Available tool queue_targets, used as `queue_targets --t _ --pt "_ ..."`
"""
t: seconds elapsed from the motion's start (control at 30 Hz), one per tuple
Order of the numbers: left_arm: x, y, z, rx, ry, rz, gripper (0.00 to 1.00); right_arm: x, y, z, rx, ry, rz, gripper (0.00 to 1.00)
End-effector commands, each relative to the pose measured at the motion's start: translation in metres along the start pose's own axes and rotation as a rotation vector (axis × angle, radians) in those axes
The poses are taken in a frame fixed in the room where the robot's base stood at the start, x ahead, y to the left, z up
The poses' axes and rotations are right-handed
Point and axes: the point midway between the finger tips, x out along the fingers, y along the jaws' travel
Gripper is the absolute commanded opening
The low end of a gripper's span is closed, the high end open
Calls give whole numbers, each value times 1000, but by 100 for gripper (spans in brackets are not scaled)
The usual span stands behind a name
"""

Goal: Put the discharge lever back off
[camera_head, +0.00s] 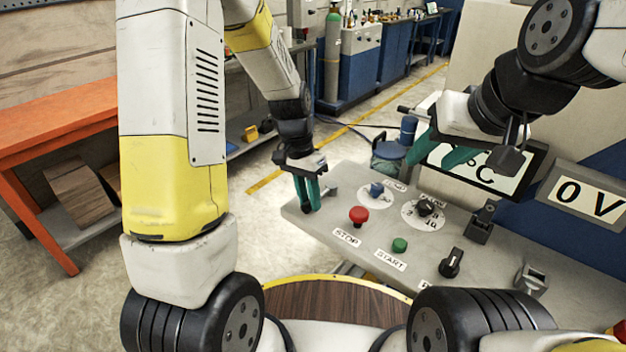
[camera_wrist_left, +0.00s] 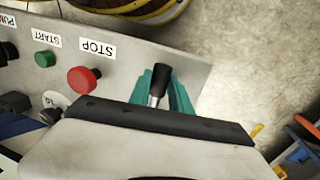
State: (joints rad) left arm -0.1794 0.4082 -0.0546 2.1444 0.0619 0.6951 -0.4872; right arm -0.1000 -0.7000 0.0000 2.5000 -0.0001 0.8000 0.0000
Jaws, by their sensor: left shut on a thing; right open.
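A lever with a black knob and a metal shaft (camera_wrist_left: 160,78) stands at the end of the grey control panel (camera_head: 335,232). I take it for the discharge lever; no label on it is readable. My left gripper (camera_head: 307,193) is shut on this lever, with one green finger on each side of the shaft in the left wrist view. The lever is mostly hidden by the fingers in the head view, and its base is hidden in the wrist view. My right gripper (camera_head: 441,153) is open and empty, above the far side of the panel in front of the °C display.
The panel carries a red STOP button (camera_head: 358,215), a green START button (camera_head: 399,244), a blue knob (camera_head: 376,190), a black dial (camera_head: 427,207) and a black rotary switch (camera_head: 451,262). A display (camera_head: 588,199) reads 0 V. An orange bench (camera_head: 60,128) stands left; floor between is clear.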

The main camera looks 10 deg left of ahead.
Motion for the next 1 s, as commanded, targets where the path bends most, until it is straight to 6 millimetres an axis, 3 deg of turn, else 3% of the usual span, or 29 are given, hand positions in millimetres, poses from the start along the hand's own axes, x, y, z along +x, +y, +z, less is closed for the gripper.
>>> queue_targets --t 0.37,0.4,0.5,0.8,1.0 --pt "-1 1 -2 -6 5 1 0 0 0 0 0 0 0 46" --pt "-1 1 -2 -5 5 1 32 0 0 0 0 0 0 46" --pt "0 1 -1 -5 4 1 46 0 0 0 0 0 0 46" --pt "-1 1 -1 -4 2 1 46 0 0 0 0 0 0 46" --pt "-26 0 -2 -4 7 -1 46 0 0 0 0 0 0 46"
